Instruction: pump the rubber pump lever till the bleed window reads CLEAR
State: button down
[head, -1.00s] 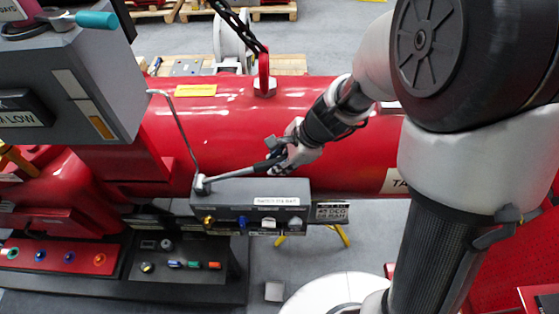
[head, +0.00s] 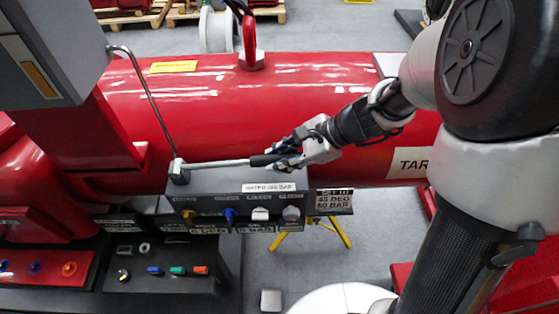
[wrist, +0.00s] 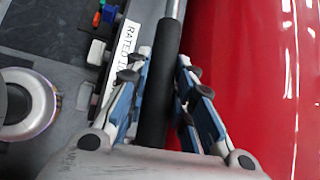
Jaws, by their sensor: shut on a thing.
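The pump lever is a pale metal rod (head: 222,163) with a black rubber grip (head: 264,159). It runs right from a pivot (head: 178,170) on the left end of a grey pump block (head: 215,182), nearly level and just above the block. My gripper (head: 291,151) is shut on the grip near its right end. In the wrist view the black grip (wrist: 157,95) lies between the two fingers of my gripper (wrist: 160,78). Small readouts (head: 208,230) sit below the block, blurred. I cannot tell which is the bleed window or what it reads.
A big red cylinder (head: 220,110) lies right behind the block. Several coloured knobs and valves, including a blue knob (head: 229,215), line the block's front. A set-point sign (head: 334,201) hangs at its right end. A grey cabinet (head: 50,60) stands at upper left.

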jog(key=shift+f, duration=0.15)
jog(key=c, duration=1.4)
grip_release()
jog(key=shift+o, duration=0.2)
jog(key=v, duration=1.2)
